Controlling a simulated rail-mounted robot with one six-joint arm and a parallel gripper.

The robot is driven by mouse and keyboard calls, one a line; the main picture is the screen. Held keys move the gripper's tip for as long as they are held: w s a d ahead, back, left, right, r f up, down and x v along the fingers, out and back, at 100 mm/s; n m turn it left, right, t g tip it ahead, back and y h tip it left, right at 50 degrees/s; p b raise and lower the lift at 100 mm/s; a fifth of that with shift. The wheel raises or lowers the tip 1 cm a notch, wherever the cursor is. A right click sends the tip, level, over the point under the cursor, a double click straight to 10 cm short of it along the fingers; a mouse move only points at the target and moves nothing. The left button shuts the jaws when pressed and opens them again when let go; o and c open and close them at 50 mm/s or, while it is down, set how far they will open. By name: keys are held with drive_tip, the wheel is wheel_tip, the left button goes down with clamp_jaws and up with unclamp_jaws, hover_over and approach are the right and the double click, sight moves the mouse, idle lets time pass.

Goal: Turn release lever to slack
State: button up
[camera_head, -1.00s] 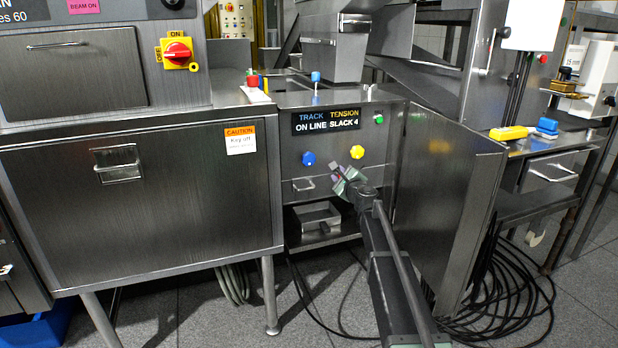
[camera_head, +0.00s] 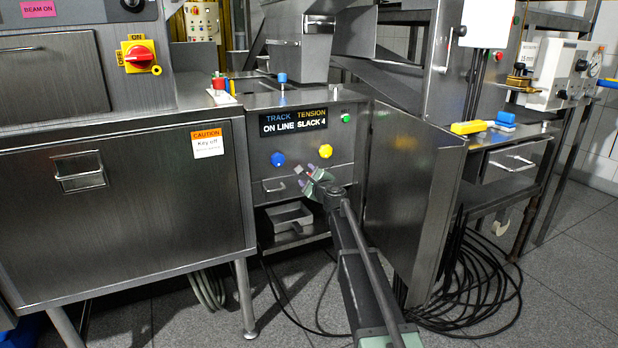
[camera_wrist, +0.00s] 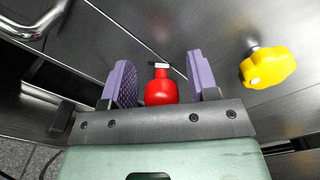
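The yellow knob also shows at right in the wrist view (camera_wrist: 268,67).
A blue knob (camera_head: 277,159) and a bar handle (camera_head: 274,185) are left of my gripper. An open steel door (camera_head: 412,200) stands close on the right. A metal tray (camera_head: 290,217) sits below. Black cables (camera_head: 470,290) lie coiled on the floor.

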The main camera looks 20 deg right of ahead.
drive_tip(key=s+d, duration=0.2)
drive_tip(key=s, duration=0.8)
drive_tip(key=shift+s, duration=0.3)
